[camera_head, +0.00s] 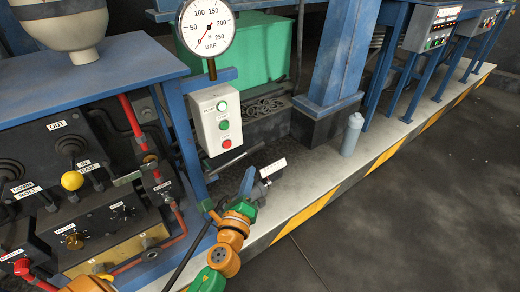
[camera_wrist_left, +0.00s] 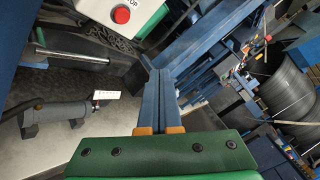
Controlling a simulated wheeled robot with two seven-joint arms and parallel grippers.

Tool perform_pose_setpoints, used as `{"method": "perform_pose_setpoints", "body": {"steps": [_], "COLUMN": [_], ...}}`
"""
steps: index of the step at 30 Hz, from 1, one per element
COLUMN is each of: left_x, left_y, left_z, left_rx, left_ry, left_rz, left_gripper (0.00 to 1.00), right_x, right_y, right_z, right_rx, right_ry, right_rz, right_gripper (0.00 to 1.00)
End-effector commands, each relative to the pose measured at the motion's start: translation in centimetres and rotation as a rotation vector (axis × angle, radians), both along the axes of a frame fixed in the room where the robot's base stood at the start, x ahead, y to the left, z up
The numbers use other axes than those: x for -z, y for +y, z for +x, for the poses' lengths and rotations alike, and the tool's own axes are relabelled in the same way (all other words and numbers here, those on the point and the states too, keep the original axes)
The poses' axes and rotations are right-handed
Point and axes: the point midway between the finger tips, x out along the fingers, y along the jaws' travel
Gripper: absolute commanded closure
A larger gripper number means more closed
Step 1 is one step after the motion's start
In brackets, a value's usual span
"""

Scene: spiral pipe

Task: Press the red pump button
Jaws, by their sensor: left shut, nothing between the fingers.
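The red pump button (camera_head: 227,143) is the lowest on a white control box (camera_head: 208,128) fixed to a blue post, below green buttons. In the left wrist view the red button (camera_wrist_left: 121,15) shows at the top edge, on the box's face, with part of a label beside it. My left gripper (camera_head: 247,180), with blue fingers, is below and a little right of the box in the head view. Its fingers are together and empty, and apart from the button. In the wrist view the fingertips (camera_wrist_left: 158,76) point up the picture, below and right of the button. My right gripper is not in view.
A pressure gauge (camera_head: 206,26) stands above the box. A grey cylinder fitting with a white tag (camera_head: 273,168) lies close to my left gripper. A control bench with levers (camera_head: 72,181) is at left. A grey bottle (camera_head: 352,135) stands on the ledge; the floor at right is clear.

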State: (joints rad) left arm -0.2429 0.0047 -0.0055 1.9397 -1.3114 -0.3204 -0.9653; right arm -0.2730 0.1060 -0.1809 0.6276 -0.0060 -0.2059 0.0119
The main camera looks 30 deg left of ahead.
Motion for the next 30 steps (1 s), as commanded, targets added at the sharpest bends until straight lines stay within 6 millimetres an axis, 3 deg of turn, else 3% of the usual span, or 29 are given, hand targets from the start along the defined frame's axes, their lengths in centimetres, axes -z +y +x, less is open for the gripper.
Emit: {"method": "perform_pose_setpoints", "body": {"steps": [16, 30], "left_x": [-0.8, -0.7], "left_y": [0.7, 6.6], "left_z": [0.2, 3.1], "left_rx": [-0.009, -0.009], "left_ry": [-0.019, -0.019], "left_rz": [0.044, 0.043], "left_gripper": [1.0, 1.0], "right_x": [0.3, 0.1], "right_y": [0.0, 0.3], "right_z": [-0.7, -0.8], "right_rx": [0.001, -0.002], "right_ry": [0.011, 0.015], "right_rz": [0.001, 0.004], "right_gripper": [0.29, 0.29]}}
